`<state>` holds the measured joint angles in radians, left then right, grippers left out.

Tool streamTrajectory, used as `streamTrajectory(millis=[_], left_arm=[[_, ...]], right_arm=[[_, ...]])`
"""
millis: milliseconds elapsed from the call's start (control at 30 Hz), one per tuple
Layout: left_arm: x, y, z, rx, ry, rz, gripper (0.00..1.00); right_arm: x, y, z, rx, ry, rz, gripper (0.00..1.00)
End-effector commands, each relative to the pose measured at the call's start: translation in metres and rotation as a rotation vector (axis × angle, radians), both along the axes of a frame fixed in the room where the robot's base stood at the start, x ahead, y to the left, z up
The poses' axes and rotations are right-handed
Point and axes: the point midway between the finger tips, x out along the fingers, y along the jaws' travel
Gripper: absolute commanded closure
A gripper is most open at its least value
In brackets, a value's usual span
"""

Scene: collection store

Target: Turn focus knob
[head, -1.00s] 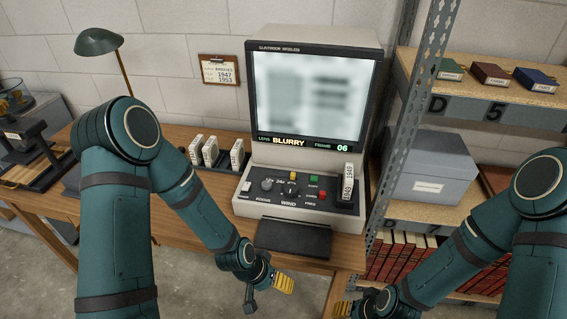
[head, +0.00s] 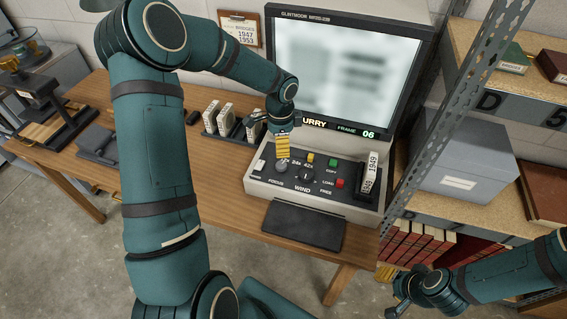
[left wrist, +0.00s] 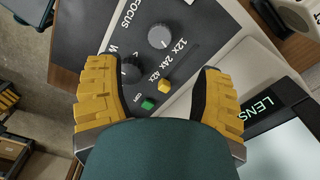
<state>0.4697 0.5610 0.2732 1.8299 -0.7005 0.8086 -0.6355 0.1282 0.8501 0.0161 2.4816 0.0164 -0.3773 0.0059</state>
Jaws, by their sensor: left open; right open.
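The microfilm reader (head: 335,190) stands on the wooden desk with a sloped control panel. Its screen (head: 345,75) shows a blurred page, and the status text below is partly covered by my left gripper, leaving "URRY". The grey round focus knob (head: 281,168) is at the panel's left; it also shows in the left wrist view (left wrist: 160,36). My left gripper (head: 283,147) is open just above the focus knob, not closed around it. In the left wrist view its yellow fingers (left wrist: 158,75) are spread apart, with the knob beyond their tips. My right gripper (head: 393,288) is open and empty at lower right.
The black wind knob (head: 306,175) sits right of the focus knob, near yellow, green and red buttons. A labelled 1949 box (head: 371,175) stands at the panel's right. Several white boxes (head: 225,120) stand behind my left gripper. A metal shelf post (head: 455,110) rises on the right.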

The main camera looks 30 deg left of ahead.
Motion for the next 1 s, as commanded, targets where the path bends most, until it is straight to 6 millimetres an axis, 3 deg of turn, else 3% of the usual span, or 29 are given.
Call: streamTrajectory(millis=[200,500,967,1000], left_arm=[[-0.001,-0.001,-0.047,-0.003,0.005,0.001,0.32],[0.000,-0.001,-0.091,-0.002,0.002,0.001,0.32],[0.000,-0.001,-0.101,-0.002,0.001,0.002,0.32],[0.000,-0.001,-0.101,-0.002,0.001,0.002,0.41]], right_arm=[[-0.001,0.000,-0.007,0.000,0.002,0.002,0.53],[-0.003,0.001,-0.012,0.001,0.007,0.006,0.53],[-0.003,0.001,-0.012,0.002,0.008,0.006,0.53],[-0.003,0.001,-0.012,0.002,0.008,0.006,0.53]])
